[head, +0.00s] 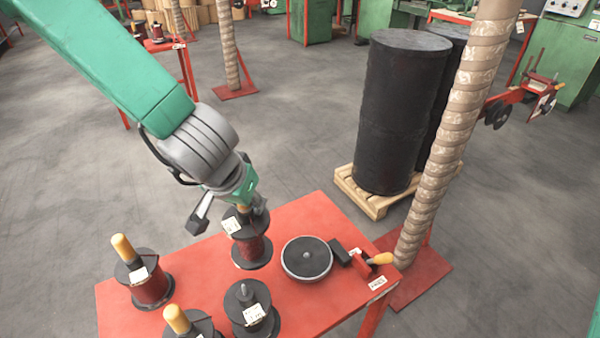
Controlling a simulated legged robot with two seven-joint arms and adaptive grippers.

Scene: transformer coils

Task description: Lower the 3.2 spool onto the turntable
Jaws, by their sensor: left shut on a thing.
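My left gripper (240,207) reaches down from the upper left and is shut on the top of a spool (252,250) with black flanges and dark red wire. The spool hangs upright just left of the turntable (307,259). I cannot tell how far its bottom is above the red table. Its white tag (232,225) is too small to read surely. The turntable is a round black disc with a pale rim and a small centre pin, and it is empty. My right gripper is not in view.
Other spools stand on the red table (200,260): one at left (150,288), one at the front (252,310) and one at the bottom edge (190,325). A clamp with a wooden handle (378,259) sits right of the turntable. A wrapped post (440,170) rises beyond the table.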

